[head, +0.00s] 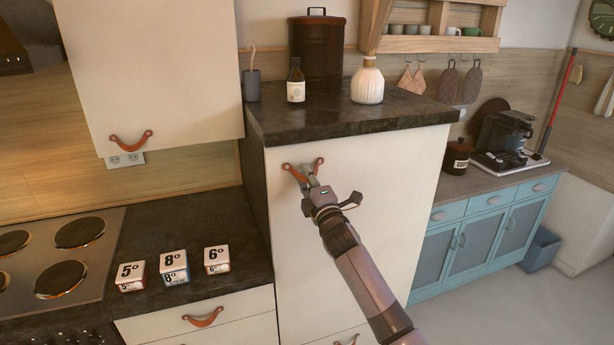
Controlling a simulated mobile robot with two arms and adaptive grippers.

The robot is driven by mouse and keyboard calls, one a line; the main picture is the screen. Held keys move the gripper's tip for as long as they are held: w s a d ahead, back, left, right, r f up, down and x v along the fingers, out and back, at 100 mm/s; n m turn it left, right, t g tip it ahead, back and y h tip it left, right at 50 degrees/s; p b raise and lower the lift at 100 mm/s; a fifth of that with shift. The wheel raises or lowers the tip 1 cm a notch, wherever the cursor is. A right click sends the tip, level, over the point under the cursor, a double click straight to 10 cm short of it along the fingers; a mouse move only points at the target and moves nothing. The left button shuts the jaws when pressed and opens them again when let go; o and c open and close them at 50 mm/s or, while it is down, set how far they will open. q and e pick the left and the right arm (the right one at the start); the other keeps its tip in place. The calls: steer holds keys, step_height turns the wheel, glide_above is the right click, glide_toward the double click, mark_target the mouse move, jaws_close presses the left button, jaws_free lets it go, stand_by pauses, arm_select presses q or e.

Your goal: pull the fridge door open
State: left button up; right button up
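The fridge door (390,210) is a tall cream panel under a dark stone top, and it looks closed, flush with its cabinet. Its brown leather pull (290,169) is near the top left of the door. My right gripper (307,174) is at this pull, with its fingers over the middle of the strap. The fingers hide part of the strap, and I cannot tell whether they are closed on it. My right arm reaches up from the bottom right, in front of the door. My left gripper is not in view.
A dark canister (317,50), a small bottle (296,82) and a white vase (367,82) stand on the fridge top (350,118). Left are a hob (60,250) and several number tins (174,267) on the counter. Blue cabinets (480,240) stand right; open floor lies before them.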

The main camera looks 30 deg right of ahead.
steer(key=shift+c, duration=0.4)
jaws_close()
steer(key=shift+f, duration=0.1)
